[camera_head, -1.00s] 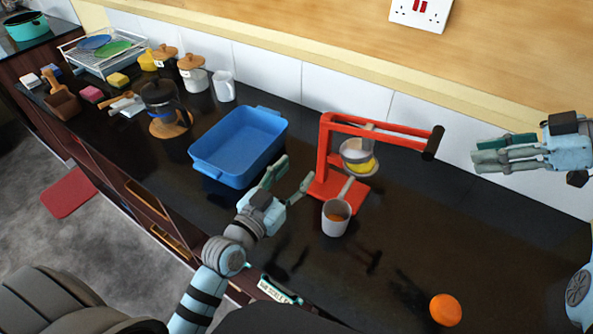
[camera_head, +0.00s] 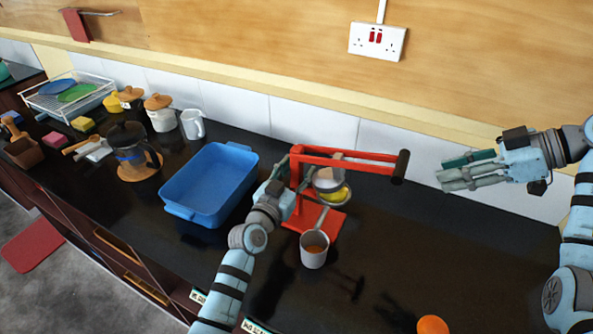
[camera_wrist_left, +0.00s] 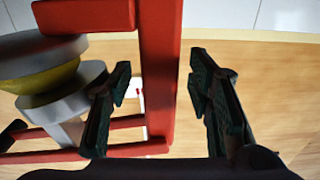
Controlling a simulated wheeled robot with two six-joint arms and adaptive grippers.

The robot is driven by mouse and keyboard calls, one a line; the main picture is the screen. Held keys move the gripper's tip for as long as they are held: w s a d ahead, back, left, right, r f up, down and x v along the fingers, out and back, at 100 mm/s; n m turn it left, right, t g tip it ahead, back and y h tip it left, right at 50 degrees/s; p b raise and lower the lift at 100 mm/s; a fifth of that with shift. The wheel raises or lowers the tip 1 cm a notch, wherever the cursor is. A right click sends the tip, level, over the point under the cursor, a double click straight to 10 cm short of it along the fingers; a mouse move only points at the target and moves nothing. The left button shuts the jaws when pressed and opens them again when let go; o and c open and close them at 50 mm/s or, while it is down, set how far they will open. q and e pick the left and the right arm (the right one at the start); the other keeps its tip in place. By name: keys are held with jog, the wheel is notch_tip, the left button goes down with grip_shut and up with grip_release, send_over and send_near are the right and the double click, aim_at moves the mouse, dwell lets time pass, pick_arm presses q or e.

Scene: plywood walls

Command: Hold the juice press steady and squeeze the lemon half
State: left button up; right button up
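The red juice press (camera_head: 323,219) stands on the dark counter, its lever arm raised and reaching right to a dark handle (camera_head: 400,166). The yellow lemon half (camera_head: 335,195) sits in the grey press bowl, under the pressing cone; it also shows in the left wrist view (camera_wrist_left: 42,80). My left gripper (camera_head: 289,188) is at the press's upright. In the left wrist view, its open fingers (camera_wrist_left: 160,75) stand either side of the red post (camera_wrist_left: 158,95), with a gap at least on the right. My right gripper (camera_head: 468,171) looks open and empty, right of the handle.
A grey cup (camera_head: 314,257) with orange-brown contents stands before the press. A blue tray (camera_head: 209,190) is left of it. An orange (camera_head: 432,325) lies at the front right. A coffee press (camera_head: 130,152), jars and dish rack (camera_head: 72,98) stand further left.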

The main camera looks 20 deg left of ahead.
pick_arm(q)
grip_shut()
grip_release()
jog(key=shift+s, duration=0.1)
jog(key=s, duration=0.4)
jog(key=s+a, duration=0.1)
jog(key=s, duration=0.2)
jog(key=s+a, duration=0.1)
jog(key=s, duration=0.3)
jog(key=shift+s, duration=0.35)
jog(key=shift+w, duration=0.1)
jog(key=shift+f, duration=0.1)
